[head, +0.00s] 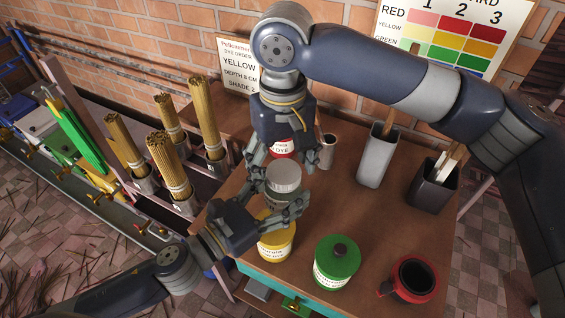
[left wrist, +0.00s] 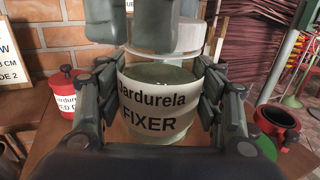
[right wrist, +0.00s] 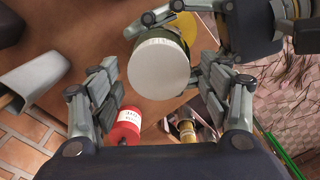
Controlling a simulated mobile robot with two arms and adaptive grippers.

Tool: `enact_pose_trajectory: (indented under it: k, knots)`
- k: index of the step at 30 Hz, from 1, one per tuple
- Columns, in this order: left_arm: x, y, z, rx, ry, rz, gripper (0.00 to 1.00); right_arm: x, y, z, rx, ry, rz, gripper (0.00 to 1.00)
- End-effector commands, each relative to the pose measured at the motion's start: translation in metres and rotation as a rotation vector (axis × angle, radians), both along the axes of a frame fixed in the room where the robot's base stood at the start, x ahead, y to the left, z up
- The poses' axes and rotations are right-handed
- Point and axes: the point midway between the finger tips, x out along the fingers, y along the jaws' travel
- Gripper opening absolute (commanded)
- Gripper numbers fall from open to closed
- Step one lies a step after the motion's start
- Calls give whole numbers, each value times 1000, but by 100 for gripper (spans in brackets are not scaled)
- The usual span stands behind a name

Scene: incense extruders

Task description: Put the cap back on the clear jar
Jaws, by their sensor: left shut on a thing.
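The clear jar (head: 284,198), labelled FIXER in the left wrist view (left wrist: 155,108), stands upright with greenish contents. My left gripper (head: 288,212) is shut on its sides. The cap (head: 283,174) is a pale disc over the jar's mouth, and it also shows in the right wrist view (right wrist: 158,68). It looks roughly level; I cannot tell whether it is fully seated. My right gripper (head: 280,162) is over the cap with its fingers apart on either side, small gaps showing in the right wrist view. Its fingers partly hide the cap in the left wrist view.
A yellow jar (head: 277,245) stands close in front of the clear jar. A green jar (head: 337,264) and an open red pot (head: 412,280) are to the right. A red jar (head: 282,149) is behind. Grey (head: 376,158) and black (head: 430,190) containers stand back right.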

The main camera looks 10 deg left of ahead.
Motion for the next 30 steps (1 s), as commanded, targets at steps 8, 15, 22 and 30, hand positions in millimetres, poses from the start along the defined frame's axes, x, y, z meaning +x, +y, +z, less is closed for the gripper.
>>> enact_pose_trajectory:
  k: [8,15,22,30]
  knots:
    - [1,1,2,-1,-3,3,0,0,0,3,-2,1,2,71]
    - [1,1,2,-1,-3,4,0,-1,0,32,0,0,3,71]
    - [2,1,2,-1,-3,4,0,-1,-1,45,-2,2,3,71]
    - [2,1,2,-1,-3,4,0,-1,-1,46,-3,2,22,68]
